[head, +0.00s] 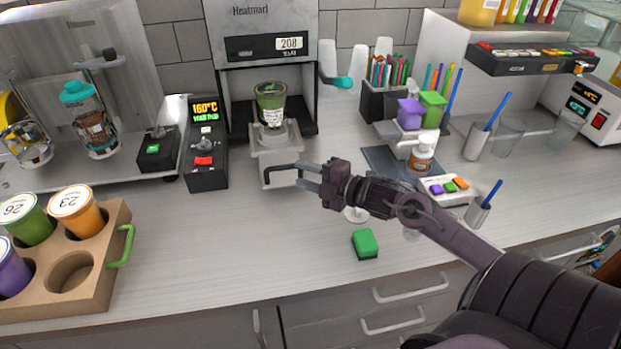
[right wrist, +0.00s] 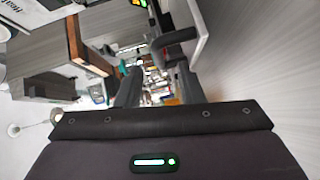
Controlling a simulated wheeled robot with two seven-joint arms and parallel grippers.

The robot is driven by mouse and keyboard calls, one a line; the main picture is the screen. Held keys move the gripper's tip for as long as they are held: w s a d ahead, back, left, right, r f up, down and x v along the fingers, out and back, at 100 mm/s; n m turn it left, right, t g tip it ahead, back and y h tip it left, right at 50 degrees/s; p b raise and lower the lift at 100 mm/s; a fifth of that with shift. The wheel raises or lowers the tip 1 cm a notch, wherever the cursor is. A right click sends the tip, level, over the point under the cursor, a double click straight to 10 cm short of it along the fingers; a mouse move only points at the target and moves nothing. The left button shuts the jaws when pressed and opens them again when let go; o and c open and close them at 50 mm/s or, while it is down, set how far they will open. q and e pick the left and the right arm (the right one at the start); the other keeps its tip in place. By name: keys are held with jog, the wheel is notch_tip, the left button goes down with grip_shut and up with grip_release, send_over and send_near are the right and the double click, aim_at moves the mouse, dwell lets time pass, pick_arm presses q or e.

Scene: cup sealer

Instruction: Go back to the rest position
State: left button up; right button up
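My right gripper (head: 301,175) reaches in from the right over the counter, in front of the cup sealer (head: 262,45). Its two fingers are apart, with nothing seen held between them. In the right wrist view the fingers (right wrist: 158,88) also stand apart, with a dark bar (right wrist: 175,38) near the tips. The sealer's grey tray (head: 284,158) is pulled out, and its dark handle (head: 268,175) is just left of the fingertips. I cannot tell if they touch. My left gripper is not in view.
A control box (head: 205,145) reading 160°C stands left of the sealer. A cardboard cup holder (head: 95,285) with several cups is at the left. A green block (head: 365,244) lies below my right arm. Pen holders and a small button panel (head: 450,190) are to the right.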

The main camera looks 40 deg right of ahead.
jog(key=shift+s+d+r, duration=0.15)
jog(key=shift+s+d, duration=0.05)
jog(key=shift+s, duration=0.4)
